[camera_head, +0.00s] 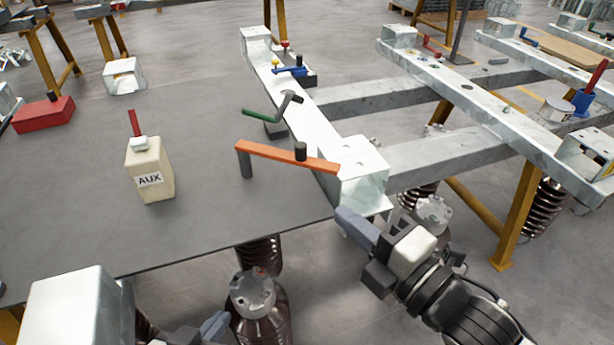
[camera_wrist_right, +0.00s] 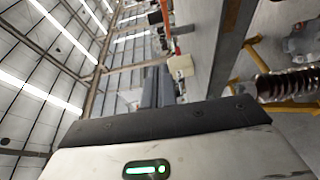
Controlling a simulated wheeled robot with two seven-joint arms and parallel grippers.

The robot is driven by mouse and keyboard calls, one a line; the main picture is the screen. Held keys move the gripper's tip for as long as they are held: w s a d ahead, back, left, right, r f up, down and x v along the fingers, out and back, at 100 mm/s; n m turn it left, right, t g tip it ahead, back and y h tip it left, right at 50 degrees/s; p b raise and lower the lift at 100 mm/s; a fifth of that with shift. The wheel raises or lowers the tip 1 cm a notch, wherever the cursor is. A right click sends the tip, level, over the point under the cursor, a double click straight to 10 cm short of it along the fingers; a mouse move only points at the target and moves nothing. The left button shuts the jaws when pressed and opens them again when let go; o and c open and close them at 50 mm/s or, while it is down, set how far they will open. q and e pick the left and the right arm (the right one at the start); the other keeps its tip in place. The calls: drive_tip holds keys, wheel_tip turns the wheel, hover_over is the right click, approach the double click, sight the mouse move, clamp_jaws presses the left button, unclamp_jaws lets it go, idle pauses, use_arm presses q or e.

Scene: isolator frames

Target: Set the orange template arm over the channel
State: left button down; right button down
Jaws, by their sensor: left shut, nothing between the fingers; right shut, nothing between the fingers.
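The orange template arm (camera_head: 275,153) has a black knob and a grey post at its left end, which stands over the dark table. Its right end overlaps the pale steel channel (camera_head: 318,132) beside the block at the channel's near end; whether it touches there I cannot tell. My right gripper (camera_head: 347,221) is shut and empty, just below that near end, apart from the orange arm. Its shut fingers also show in the right wrist view (camera_wrist_right: 160,86). My left gripper (camera_head: 216,324) is shut at the bottom edge, partly cut off.
A green-handled tool (camera_head: 262,115) and a blue clamp (camera_head: 290,71) lie along the channel. A cream AUX bottle (camera_head: 150,170) and a red box (camera_head: 43,115) stand on the dark table (camera_head: 80,220). Grey crossbeams (camera_head: 440,155) run right. Ribbed dark insulators stand below.

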drive_tip(key=x, duration=0.4)
drive_tip(key=d+x, duration=0.1)
drive_tip(key=x, duration=0.3)
drive_tip(key=w+x, duration=0.1)
drive_tip(key=x, duration=0.3)
drive_tip(key=shift+w+d, duration=0.1)
drive_tip(key=shift+d, duration=0.2)
drive_tip(key=shift+w+d, duration=0.1)
drive_tip(key=shift+w, duration=0.4)
